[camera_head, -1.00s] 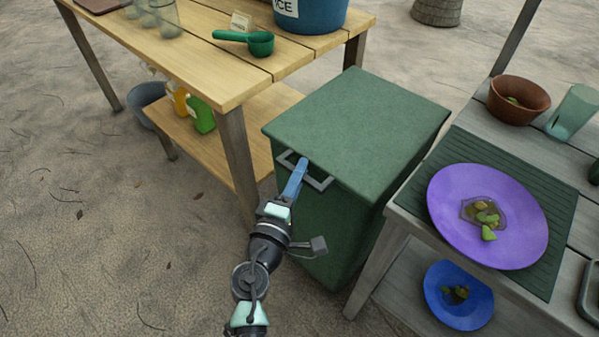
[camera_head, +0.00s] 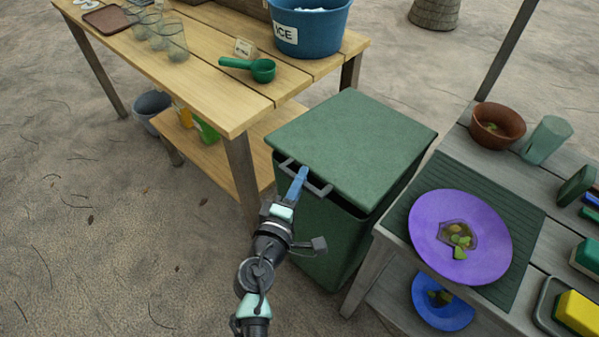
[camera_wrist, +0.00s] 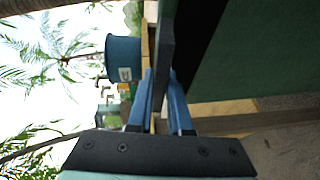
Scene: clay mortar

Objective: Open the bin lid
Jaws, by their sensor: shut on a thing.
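The green bin (camera_head: 325,235) stands between the wooden table and the grey counter. Its flat green lid (camera_head: 355,135) is raised a little at the front, with a dark gap between lid and bin body. A grey bar handle (camera_head: 318,188) sticks out from the lid's front edge. My gripper (camera_head: 297,180) is shut on this handle. In the wrist view, the blue fingers of my gripper (camera_wrist: 163,95) stand on either side of the dark handle (camera_wrist: 165,60). The inside of the bin is hidden.
A wooden table (camera_head: 165,75) with a blue ice bucket (camera_head: 310,30) and green scoop (camera_head: 250,67) is at the left. A grey counter (camera_head: 530,240) with a purple plate (camera_head: 460,238) stands close at the right. Sandy ground is clear at the left.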

